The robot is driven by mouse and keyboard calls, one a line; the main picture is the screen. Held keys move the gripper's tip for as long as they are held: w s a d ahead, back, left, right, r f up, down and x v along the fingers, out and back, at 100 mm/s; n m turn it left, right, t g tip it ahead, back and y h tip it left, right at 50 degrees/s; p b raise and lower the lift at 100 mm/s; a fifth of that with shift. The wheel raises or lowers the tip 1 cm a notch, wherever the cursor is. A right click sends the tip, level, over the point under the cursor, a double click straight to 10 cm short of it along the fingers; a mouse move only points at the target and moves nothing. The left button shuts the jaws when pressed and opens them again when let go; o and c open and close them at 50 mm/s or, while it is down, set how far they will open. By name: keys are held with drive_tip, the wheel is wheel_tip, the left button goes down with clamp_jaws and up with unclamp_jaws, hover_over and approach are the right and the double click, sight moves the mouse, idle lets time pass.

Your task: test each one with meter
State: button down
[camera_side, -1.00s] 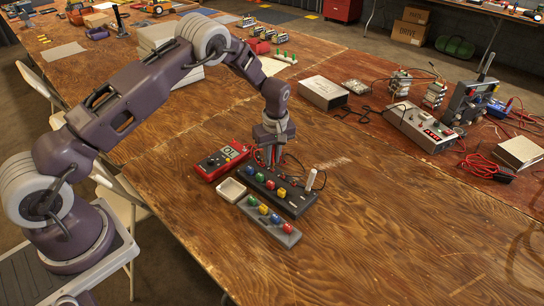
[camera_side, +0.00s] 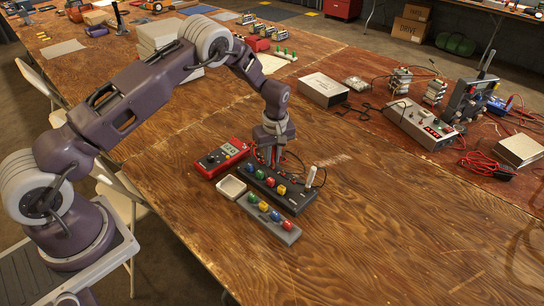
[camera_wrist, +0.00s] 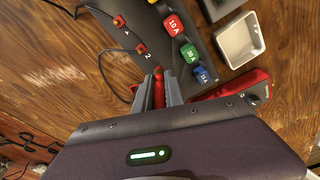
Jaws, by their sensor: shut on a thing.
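My gripper (camera_side: 270,156) points down at the far edge of a black block (camera_side: 298,203). In the wrist view its fingers (camera_wrist: 160,84) are shut on a red probe (camera_wrist: 158,94). The probe's tip is hard to make out. The block carries coloured fuses: a red 10 A (camera_wrist: 174,25), a green 30 A (camera_wrist: 189,54), a blue 15 A (camera_wrist: 200,74), and a yellow one (camera_side: 282,190) in the side view. Numbered red terminals (camera_wrist: 140,48) sit along its other side. The red meter (camera_side: 221,157) lies left of the gripper.
A white tray (camera_side: 231,188) lies by the block. A grey rack (camera_side: 262,221) with several coloured pieces is in front. Cables run behind the gripper. The table's right front is clear.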

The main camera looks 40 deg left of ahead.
drive_tip(key=shift+f, duration=0.25)
idle(0.5)
drive_tip(key=c, duration=1.3)
unclamp_jaws()
drive_tip(key=shift+o, duration=1.4)
drive_tip(key=shift+r, duration=3.75)
